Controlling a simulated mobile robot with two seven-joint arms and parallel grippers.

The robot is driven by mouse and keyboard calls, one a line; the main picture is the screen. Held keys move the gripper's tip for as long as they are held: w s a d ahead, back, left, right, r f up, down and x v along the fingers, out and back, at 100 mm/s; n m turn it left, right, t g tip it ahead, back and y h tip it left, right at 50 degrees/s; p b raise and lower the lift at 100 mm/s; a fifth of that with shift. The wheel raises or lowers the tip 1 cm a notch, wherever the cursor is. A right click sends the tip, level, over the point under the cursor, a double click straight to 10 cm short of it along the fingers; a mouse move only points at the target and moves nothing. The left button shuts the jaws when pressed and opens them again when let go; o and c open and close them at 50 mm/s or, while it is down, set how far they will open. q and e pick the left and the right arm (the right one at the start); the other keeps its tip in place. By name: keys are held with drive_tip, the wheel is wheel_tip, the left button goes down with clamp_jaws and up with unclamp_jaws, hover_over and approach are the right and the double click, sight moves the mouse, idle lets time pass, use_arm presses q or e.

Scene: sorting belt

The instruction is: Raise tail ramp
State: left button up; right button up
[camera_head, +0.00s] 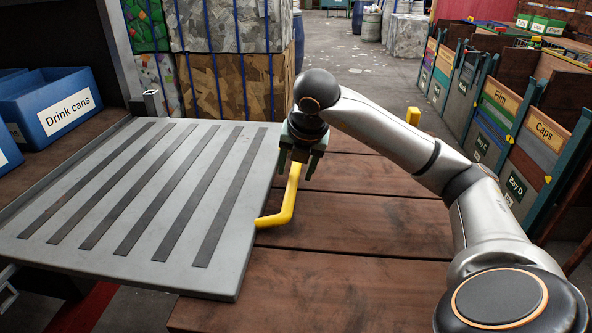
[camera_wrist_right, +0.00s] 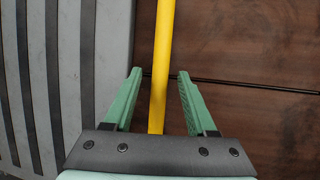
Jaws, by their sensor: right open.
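The tail ramp (camera_head: 140,235) is a grey plate with dark strips, lying roughly flat at the left in the head view. It also shows along the left of the right wrist view (camera_wrist_right: 70,60). A bent yellow handle (camera_head: 290,200) sits at its right edge. My right gripper (camera_head: 299,172) is above the handle. In the right wrist view its green fingers (camera_wrist_right: 158,75) are open, one on each side of the yellow bar (camera_wrist_right: 162,60), with gaps on both sides. My left gripper is not in view.
A blue "Drink cans" bin (camera_head: 50,105) stands at the left. Brown wooden planks (camera_head: 350,225) lie right of the ramp. Strapped bales (camera_head: 230,80) stand behind it. Labelled bays (camera_head: 500,110) line the right side. A short yellow post (camera_head: 413,116) stands behind my right arm.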

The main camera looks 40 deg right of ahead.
drive_tip(key=shift+f, duration=0.1)
clamp_jaws()
idle(0.4)
idle(1.0)
